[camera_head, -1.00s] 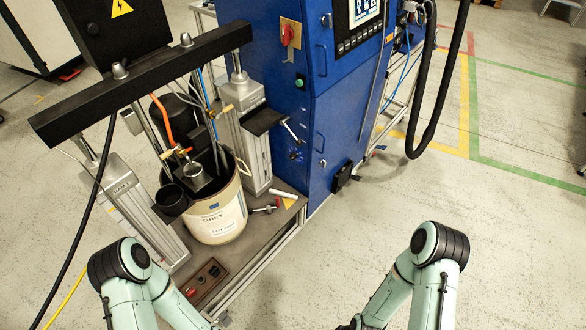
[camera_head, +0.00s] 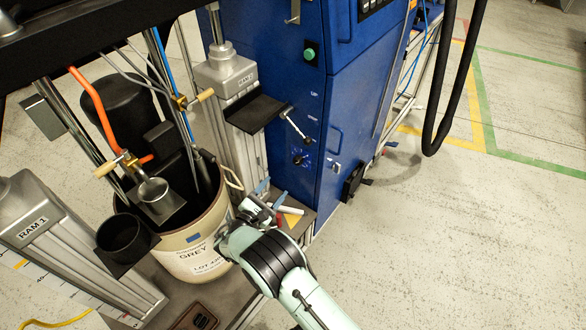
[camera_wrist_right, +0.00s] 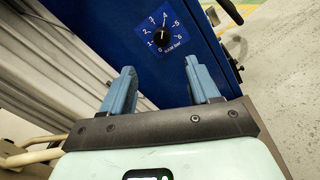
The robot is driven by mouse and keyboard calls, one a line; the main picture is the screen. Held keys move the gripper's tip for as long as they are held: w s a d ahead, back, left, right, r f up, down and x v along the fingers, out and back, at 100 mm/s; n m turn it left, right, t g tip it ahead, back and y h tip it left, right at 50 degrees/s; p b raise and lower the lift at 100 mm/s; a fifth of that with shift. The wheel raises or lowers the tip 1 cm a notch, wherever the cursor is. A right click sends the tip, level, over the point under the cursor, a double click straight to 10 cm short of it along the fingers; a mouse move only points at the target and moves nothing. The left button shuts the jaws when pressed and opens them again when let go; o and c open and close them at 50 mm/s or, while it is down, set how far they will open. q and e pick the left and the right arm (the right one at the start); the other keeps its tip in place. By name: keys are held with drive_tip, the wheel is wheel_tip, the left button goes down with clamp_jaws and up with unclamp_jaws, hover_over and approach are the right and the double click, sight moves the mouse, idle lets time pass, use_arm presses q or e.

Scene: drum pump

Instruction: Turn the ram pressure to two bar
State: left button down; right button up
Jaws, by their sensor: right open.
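The ram pressure dial (camera_head: 300,158) is a small black knob on a blue scale plate, low on the blue cabinet. In the right wrist view the dial (camera_wrist_right: 162,38) shows numbers around it, about 1 to 6. Its pointer appears to point up toward the 4. My right gripper (camera_head: 270,195) is below and left of the dial in the head view. In the wrist view its two blue fingers (camera_wrist_right: 160,78) are spread with nothing between them, apart from the dial, which lies ahead and slightly above. My left gripper is out of view.
The blue cabinet (camera_head: 345,110) has a green button (camera_head: 310,54) above the dial. A lever handle (camera_head: 296,125) sticks out just above it. Floor to the right is clear.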

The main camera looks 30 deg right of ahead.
sight(296, 163)
drive_tip(key=b+x, duration=0.2)
drive_tip(key=x, duration=0.9)
drive_tip(key=shift+s+d+f+b, duration=0.1)
drive_tip(key=shift+d+b, duration=0.1)
drive_tip(key=shift+b, duration=0.1)
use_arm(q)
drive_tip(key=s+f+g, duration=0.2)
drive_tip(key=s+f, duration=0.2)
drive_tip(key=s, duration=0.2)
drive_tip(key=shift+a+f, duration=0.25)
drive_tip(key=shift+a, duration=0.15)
use_arm(e)
drive_tip(key=shift+w+d, duration=0.35)
drive_tip(key=shift+d, duration=0.2)
drive_tip(key=c, duration=1)
